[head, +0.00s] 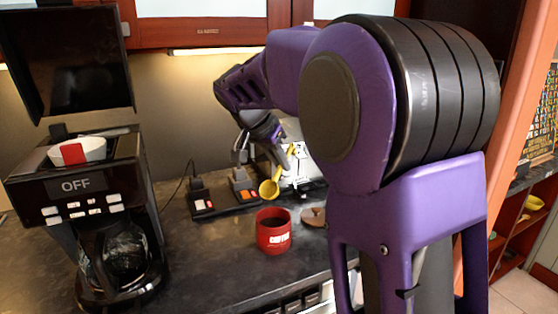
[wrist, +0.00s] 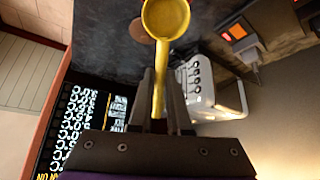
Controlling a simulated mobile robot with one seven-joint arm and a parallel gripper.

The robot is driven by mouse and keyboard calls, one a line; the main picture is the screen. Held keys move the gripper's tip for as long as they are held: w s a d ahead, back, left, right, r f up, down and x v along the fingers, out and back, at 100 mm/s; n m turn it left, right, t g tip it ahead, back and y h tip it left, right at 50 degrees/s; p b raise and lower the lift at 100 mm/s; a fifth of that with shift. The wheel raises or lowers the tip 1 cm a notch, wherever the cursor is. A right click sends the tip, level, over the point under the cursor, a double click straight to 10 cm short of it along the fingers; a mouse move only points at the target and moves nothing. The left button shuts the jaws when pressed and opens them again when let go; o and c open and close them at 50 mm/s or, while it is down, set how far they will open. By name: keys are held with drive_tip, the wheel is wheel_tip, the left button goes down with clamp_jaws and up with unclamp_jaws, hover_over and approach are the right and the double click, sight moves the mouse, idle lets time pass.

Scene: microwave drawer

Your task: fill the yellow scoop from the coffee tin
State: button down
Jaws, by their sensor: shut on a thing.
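My gripper (wrist: 160,100) is shut on the handle of the yellow scoop (wrist: 166,18). In the head view the scoop (head: 269,189) hangs in the air above and behind the coffee tin, apart from it, with its bowl toward the tin. The bowl looks empty in the wrist view. The red coffee tin (head: 273,233) stands upright and open on the dark counter, with dark contents inside. Its brown lid (head: 314,216) lies on the counter just right of it. My fingertips are small in the head view, and my arm covers much of the right side.
A black coffee maker (head: 85,205) marked OFF stands at the left with its top lid raised and a white and red filter piece (head: 77,151) on top. Power sockets with switches (head: 222,195) lie behind the tin. A white appliance (head: 297,165) stands behind the scoop.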

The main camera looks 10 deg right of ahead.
sight(283, 210)
drive_tip(key=shift+f+b, duration=0.2)
drive_tip(key=shift+b, duration=0.2)
drive_tip(key=shift+f+b, duration=1.85)
drive_tip(key=shift+f, duration=0.15)
drive_tip(key=shift+f+b, duration=0.65)
drive_tip(key=shift+f, duration=2.95)
drive_tip(key=shift+f, duration=0.15)
drive_tip(key=shift+w+d+f+g+y+p, duration=0.15)
drive_tip(key=shift+g+y+p, duration=0.25)
drive_tip(key=shift+p, duration=1.25)
drive_tip(key=shift+d+f+g+y+p, duration=0.15)
drive_tip(key=shift+g+y+p, duration=0.25)
drive_tip(key=shift+p, duration=1.25)
drive_tip(key=shift+g+y+p, duration=0.3)
drive_tip(key=shift+y+p, duration=0.1)
drive_tip(key=shift+p, duration=0.6)
drive_tip(key=shift+w+d+r+p, duration=0.1)
drive_tip(key=shift+r+p, duration=0.2)
drive_tip(key=shift+p, duration=0.1)
